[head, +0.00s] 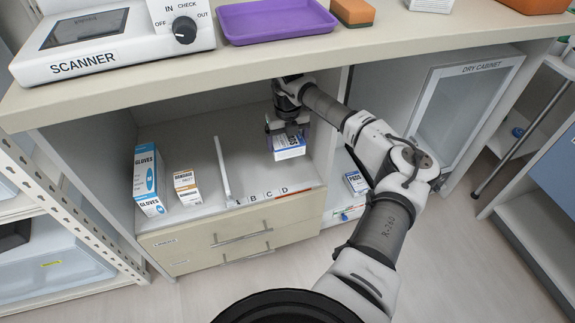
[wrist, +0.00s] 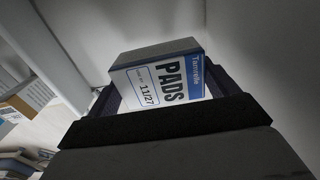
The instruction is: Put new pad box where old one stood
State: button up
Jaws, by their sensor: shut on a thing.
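My gripper (head: 287,128) is shut on a white and blue pad box (head: 290,154) inside the open bay under the counter. Another box marked PADS (head: 356,183) stands in the lower compartment to the right, beyond the bay's side wall.
A gloves box (head: 148,182) and a bandage box (head: 187,188) stand at the shelf's left. A thin white divider (head: 222,165) stands right of them. The counter (head: 250,62) overhangs the bay, carrying a scanner (head: 115,40) and a purple tray (head: 275,20).

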aim_at(287, 140)
notch_tip(287, 140, down, 8)
jog(key=shift+f+b, duration=0.25)
jog(key=shift+b, duration=0.3)
jog(key=shift+f, duration=0.15)
jog(key=o, duration=0.8)
jog(key=shift+o, duration=0.2)
notch_tip(287, 140, up, 12)
jog(key=shift+r+p, duration=0.15)
jog(key=shift+p, duration=0.75)
